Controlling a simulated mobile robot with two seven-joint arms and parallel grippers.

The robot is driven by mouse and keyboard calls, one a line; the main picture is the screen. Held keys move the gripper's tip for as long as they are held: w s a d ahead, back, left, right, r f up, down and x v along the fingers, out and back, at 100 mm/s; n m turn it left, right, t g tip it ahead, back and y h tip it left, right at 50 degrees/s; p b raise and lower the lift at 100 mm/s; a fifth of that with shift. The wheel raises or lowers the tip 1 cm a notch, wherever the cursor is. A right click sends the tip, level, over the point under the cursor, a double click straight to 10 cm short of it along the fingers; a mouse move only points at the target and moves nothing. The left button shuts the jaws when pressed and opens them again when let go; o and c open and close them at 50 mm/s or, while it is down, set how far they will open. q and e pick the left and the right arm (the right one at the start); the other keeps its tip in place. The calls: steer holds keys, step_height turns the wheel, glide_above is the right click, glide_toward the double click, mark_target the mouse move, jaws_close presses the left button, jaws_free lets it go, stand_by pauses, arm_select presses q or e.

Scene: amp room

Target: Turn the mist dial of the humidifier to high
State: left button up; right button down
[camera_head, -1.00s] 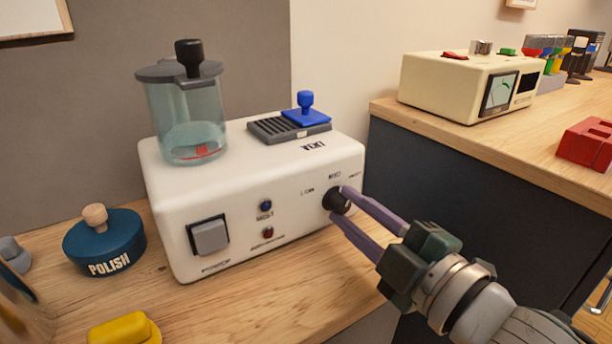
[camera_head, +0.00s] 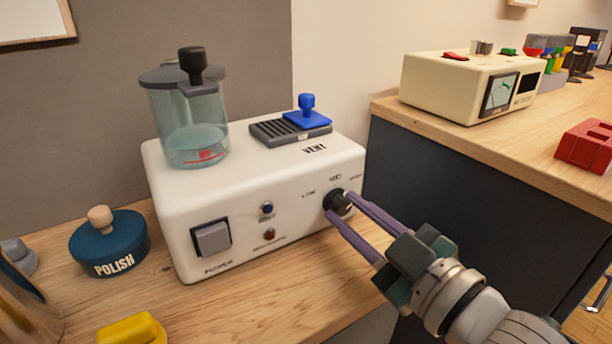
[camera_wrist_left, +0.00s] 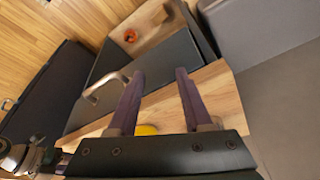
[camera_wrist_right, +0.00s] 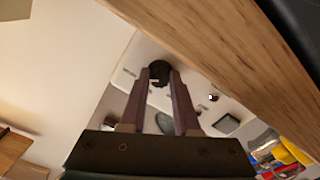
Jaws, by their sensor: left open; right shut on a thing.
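The white humidifier (camera_head: 290,190) stands on the wooden counter, with a clear water tank on its left top. Its black mist dial (camera_head: 338,202) is at the right of the front face, under the labels LOW, MED and a blurred third one. My right gripper (camera_head: 338,205) is shut on the dial from the front right. The dial also shows between the fingertips in the right wrist view (camera_wrist_right: 159,73). The dial's pointer cannot be made out. My left gripper (camera_wrist_left: 160,75) shows only in the left wrist view, open and empty, above the counter's edge and a drawer front.
A power switch (camera_head: 212,238) and two small round indicators are left of the dial. A blue POLISH tin (camera_head: 110,245) and a yellow object (camera_head: 132,330) lie left on the counter. A cream meter box (camera_head: 470,85) and a red block (camera_head: 586,146) are on the right counter.

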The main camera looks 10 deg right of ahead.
stand_by(0.4)
steer(key=c, duration=0.6)
jaws_free()
steer(key=shift+c, duration=0.2)
steer(key=p+v, duration=0.1)
steer(key=v, duration=0.9)
steer(key=shift+p, duration=0.35)
steer(key=shift+r, duration=0.1)
